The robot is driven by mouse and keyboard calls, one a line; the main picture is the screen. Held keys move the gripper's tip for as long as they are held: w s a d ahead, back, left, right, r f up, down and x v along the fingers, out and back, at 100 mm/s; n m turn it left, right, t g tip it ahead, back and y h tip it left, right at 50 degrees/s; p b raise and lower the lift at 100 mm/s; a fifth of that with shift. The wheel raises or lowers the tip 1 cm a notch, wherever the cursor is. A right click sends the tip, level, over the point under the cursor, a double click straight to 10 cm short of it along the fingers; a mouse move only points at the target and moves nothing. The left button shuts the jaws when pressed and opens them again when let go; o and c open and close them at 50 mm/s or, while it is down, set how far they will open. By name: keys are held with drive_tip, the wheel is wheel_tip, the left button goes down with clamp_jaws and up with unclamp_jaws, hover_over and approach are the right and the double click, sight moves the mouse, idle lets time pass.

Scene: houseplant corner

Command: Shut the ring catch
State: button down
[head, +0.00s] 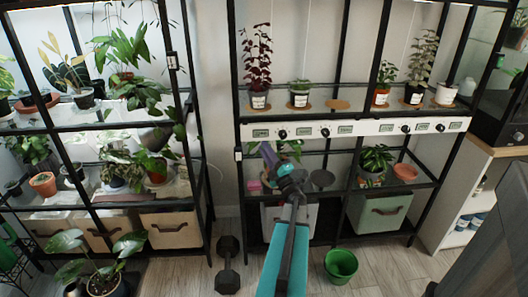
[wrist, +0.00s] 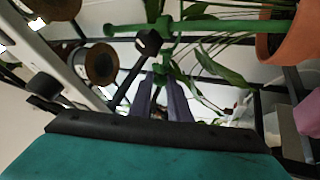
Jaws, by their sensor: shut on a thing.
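A green plant ring (wrist: 225,26) shows nearly edge-on across the top of the wrist view, beside an orange pot (wrist: 282,42). What looks like its catch (wrist: 165,45) is a green upright piece with a dark block at its left. My gripper (wrist: 163,78) points at the catch; its two purple fingers reach the lower end of the green piece and seem shut on it. Whether the catch is closed I cannot tell. In the head view my gripper (head: 272,158) is at the lower shelf, in front of a leafy plant (head: 291,148); the ring is too small to make out.
A white panel with black knobs (head: 350,128) runs just above the gripper. Black shelf posts (head: 234,130) stand close at the left. A green bucket (head: 340,265) and a dumbbell (head: 228,262) are on the floor.

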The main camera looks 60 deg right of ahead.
drive_tip(key=shift+s+d+n+t+y+b, duration=0.35)
drive_tip(key=shift+n+y, duration=0.3)
drive_tip(key=shift+y, duration=0.5)
drive_tip(key=shift+s+d+n+t+y, duration=0.15)
drive_tip(key=shift+n+t+y, duration=0.4)
drive_tip(key=shift+y, duration=0.65)
drive_tip(key=shift+s+d+n+t+y+b, duration=0.1)
drive_tip(key=shift+s+n+t+y+b, duration=0.15)
drive_tip(key=shift+n+y, duration=0.7)
drive_tip(key=shift+s+r+y, duration=0.1)
drive_tip(key=shift+y, duration=0.3)
drive_tip(key=c, duration=1.6)
unclamp_jaws()
drive_tip(key=shift+c, duration=0.2)
drive_tip(key=shift+s, duration=0.15)
drive_tip(key=v, duration=1.3)
drive_tip(key=shift+s+f, duration=0.2)
drive_tip(key=shift+f, duration=0.05)
